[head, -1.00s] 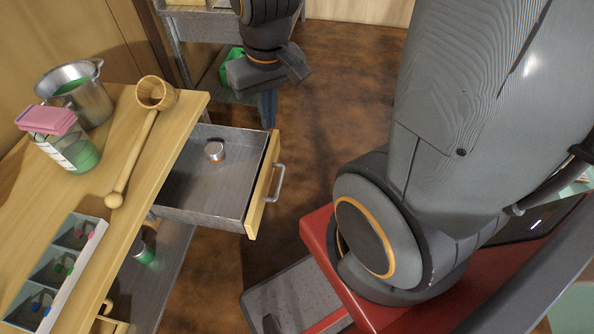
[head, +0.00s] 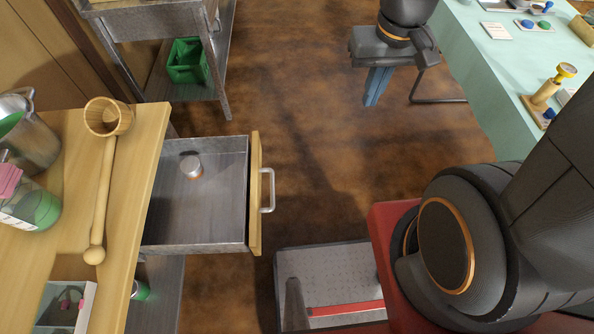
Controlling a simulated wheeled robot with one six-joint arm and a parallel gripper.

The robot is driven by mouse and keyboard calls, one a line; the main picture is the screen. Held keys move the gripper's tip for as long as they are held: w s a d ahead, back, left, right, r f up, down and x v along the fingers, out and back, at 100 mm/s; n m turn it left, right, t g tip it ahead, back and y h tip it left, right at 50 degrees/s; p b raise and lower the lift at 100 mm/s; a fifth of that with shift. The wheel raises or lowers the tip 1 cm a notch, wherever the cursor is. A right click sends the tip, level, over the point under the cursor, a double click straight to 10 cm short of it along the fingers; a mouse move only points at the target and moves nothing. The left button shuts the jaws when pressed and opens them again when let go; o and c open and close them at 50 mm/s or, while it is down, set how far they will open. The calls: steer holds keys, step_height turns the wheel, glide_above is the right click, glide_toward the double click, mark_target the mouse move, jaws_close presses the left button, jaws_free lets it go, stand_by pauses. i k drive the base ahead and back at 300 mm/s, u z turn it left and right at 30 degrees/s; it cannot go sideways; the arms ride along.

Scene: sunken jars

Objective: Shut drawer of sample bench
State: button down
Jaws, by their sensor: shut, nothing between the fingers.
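The drawer (head: 212,249) of the sample bench (head: 142,158) stands pulled out to the right from under the bench's wooden top. Its grey metal tray holds a small jar with a silvery lid (head: 191,166) near the back. The wooden front (head: 255,195) carries a metal handle (head: 270,190) on its right face. My gripper (head: 377,88) hangs over the brown floor at the upper right, well apart from the drawer. Its blue fingers are together and hold nothing.
On the bench top are a wooden ladle (head: 104,195), a metal pot (head: 33,140), a pink-lidded jar (head: 40,208) and a divided box (head: 88,310). A metal cart (head: 160,22) with a green crate (head: 187,62) stands behind. A pale green table (head: 480,85) is at right. Floor right of the drawer is clear.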

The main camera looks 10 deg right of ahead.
mark_target(219, 210)
steer(key=k, duration=1)
steer(key=u, duration=1.1)
steer(key=i, duration=0.5)
steer(key=z, duration=0.05)
